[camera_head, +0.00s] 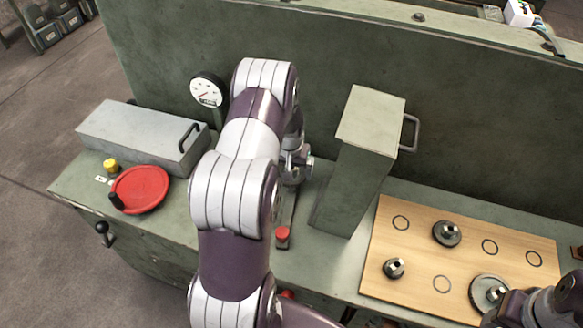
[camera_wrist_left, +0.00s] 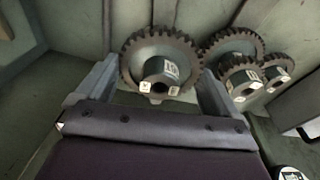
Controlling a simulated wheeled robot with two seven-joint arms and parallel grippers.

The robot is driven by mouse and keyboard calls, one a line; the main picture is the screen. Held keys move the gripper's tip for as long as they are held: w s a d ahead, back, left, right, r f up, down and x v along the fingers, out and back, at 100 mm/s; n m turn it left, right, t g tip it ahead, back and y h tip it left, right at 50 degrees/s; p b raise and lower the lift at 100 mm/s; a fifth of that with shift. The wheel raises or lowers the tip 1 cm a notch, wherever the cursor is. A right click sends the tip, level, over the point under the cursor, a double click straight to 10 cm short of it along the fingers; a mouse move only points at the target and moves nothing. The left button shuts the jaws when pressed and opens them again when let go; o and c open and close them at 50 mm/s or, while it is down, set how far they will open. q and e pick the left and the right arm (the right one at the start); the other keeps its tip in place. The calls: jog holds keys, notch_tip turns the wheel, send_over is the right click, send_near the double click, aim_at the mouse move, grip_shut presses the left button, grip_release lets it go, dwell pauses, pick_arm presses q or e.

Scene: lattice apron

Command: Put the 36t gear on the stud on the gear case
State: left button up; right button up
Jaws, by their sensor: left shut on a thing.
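My left gripper (camera_wrist_left: 158,78) is shut on a large dark toothed gear (camera_wrist_left: 140,50), with one finger at each side of its rim. In the head view my left arm hides the gripper and held gear. The stud is not clearly visible.
A tall green box (camera_head: 350,165) with a handle stands right of my left arm. A wooden board (camera_head: 415,225) holds several gears and ringed spots. A red handwheel (camera_head: 140,190), grey box (camera_head: 145,137) and dial gauge (camera_head: 208,91) stand left. A red knob (camera_head: 282,236) is near the arm.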

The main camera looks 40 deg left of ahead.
pick_arm(q)
jog(key=shift+f+b, duration=0.3)
jog(key=shift+f, duration=0.05)
dwell(0.8)
jog(key=shift+f, duration=0.35)
jog(key=shift+f+b, duration=0.15)
jog(key=shift+b, duration=0.15)
jog(key=o, duration=1.3)
jog(key=shift+s, duration=0.1)
notch_tip(320, 180, up, 9)
jog(key=p, duration=0.6)
jog(key=shift+f+p, duration=0.15)
jog(key=shift+p, duration=0.15)
jog(key=shift+f, duration=0.1)
